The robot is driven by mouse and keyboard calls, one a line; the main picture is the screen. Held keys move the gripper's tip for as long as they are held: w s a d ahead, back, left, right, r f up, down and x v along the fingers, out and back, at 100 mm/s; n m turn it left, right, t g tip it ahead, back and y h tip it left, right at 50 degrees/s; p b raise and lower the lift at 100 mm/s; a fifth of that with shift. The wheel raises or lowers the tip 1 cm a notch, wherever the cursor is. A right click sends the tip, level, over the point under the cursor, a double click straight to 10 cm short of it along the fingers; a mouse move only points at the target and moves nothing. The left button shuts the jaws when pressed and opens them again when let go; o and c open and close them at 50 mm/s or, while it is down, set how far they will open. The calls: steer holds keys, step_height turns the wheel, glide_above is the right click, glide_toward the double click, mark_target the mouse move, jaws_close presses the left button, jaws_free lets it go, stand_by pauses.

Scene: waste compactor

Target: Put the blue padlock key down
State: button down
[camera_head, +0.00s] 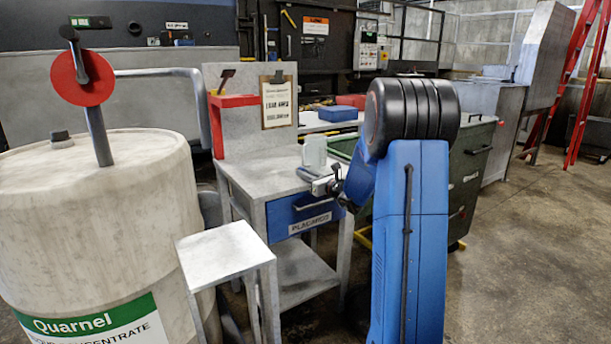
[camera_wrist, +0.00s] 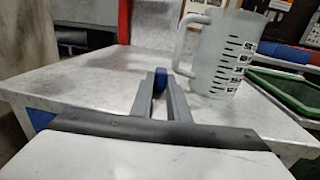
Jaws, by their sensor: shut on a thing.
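The blue padlock key (camera_wrist: 160,77) shows in the wrist view as a small blue piece between my fingertips. My gripper (camera_wrist: 161,90) is shut on it, over the grey top of the workbench (camera_wrist: 85,90). I cannot tell whether the key touches the top. Most of the key is hidden by the fingers. In the head view my gripper (camera_head: 328,182) is at the bench's front right, above the blue drawer (camera_head: 297,214); the key cannot be made out there.
A measuring jug (camera_wrist: 222,55) stands on the bench just right of my fingers; it also shows in the head view (camera_head: 314,152). A red bracket (camera_head: 225,103) rises at the bench's left. A green bin (camera_head: 474,150) is to the right. The bench top left of my fingers is clear.

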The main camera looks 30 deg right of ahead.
steer(key=shift+f, duration=0.1)
steer(key=c, duration=1.7)
jaws_free()
